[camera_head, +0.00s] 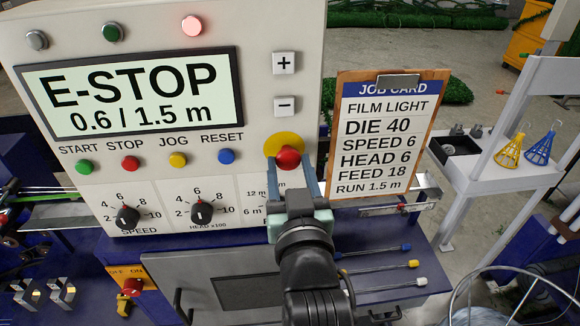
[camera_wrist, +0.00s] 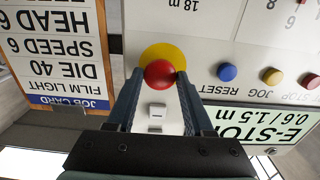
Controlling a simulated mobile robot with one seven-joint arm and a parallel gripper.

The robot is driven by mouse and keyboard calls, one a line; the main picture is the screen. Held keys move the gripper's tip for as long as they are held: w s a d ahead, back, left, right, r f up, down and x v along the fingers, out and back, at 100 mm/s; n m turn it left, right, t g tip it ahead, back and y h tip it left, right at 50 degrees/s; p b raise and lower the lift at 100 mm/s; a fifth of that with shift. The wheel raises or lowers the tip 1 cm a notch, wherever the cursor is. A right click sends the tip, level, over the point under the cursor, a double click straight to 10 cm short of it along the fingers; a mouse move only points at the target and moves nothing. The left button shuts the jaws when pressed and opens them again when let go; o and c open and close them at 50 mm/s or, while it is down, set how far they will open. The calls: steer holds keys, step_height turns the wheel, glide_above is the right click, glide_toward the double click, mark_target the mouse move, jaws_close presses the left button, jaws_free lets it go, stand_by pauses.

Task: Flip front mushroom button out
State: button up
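The red mushroom button (camera_head: 288,157) sits on a yellow round plate (camera_head: 284,140) on the front of the control panel, left of the job card. The button also shows in the upside-down wrist view (camera_wrist: 159,73), in front of its yellow plate (camera_wrist: 163,51). My gripper (camera_head: 289,166) is at the button with its fingers apart, one on each side of it. In the wrist view my gripper (camera_wrist: 160,76) has its fingertips close beside the red cap. A small gap seems to show on each side; contact is hard to tell.
The panel display (camera_head: 135,92) reads "E-STOP 0.6 / 1.5 m", and a red lamp (camera_head: 191,26) glows above. The blue reset button (camera_head: 226,156) is left of my gripper. The job card (camera_head: 379,135) stands close on the right. Coloured-tip rods (camera_head: 380,265) lie below right.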

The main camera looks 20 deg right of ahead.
jaws_close()
steer(key=shift+s+a+f, duration=0.15)
steer(key=shift+s, duration=0.5)
steer(key=shift+s+a, duration=0.1)
steer(key=shift+s, duration=0.1)
steer(key=o, duration=0.7)
jaws_free()
steer(key=shift+s, duration=0.1)
